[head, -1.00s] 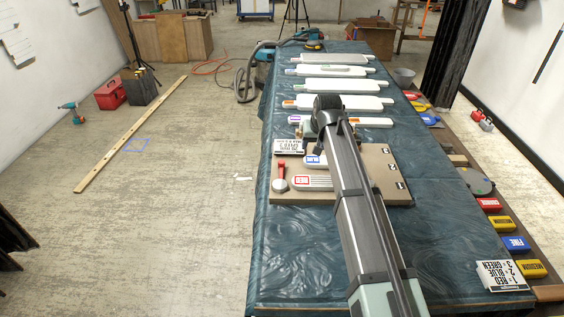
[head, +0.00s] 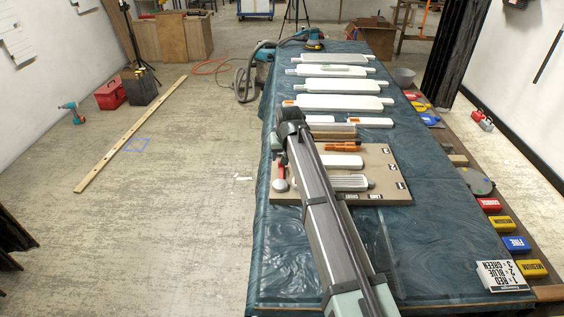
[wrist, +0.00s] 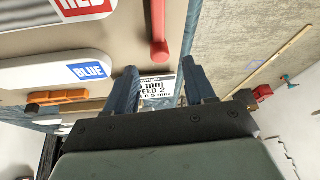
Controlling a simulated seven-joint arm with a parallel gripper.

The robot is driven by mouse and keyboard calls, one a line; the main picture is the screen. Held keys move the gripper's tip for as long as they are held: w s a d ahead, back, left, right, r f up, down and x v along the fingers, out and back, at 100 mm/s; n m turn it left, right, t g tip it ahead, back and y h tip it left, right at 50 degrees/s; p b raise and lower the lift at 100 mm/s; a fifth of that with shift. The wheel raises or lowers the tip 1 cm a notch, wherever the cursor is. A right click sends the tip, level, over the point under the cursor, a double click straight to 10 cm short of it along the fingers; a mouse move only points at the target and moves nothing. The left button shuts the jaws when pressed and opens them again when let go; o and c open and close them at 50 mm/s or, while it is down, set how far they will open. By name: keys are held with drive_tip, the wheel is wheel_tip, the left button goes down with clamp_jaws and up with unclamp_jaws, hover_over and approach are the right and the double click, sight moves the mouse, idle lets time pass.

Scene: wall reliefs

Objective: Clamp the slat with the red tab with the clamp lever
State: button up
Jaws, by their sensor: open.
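The slat with the red tab lies on a tan board; its white body (head: 348,183) shows in the head view, where my arm covers the tab. In the wrist view the red tab (wrist: 82,7) shows at the top left. The red clamp lever (wrist: 159,30) lies beside it, and shows partly left of my arm in the head view (head: 282,170). A white slat with a blue tab (wrist: 90,70) lies alongside. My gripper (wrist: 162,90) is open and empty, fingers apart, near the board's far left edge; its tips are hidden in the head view.
An orange piece (head: 343,146) sits on the tan board (head: 390,190). A printed white card (wrist: 155,88) shows between my fingers. More white slats (head: 335,86) lie farther along the table. Colored blocks (head: 515,244) line the right ledge.

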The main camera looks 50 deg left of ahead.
sight(280, 175)
drive_tip(key=shift+x, duration=2.7)
drive_tip(key=shift+c, duration=0.3)
clamp_jaws()
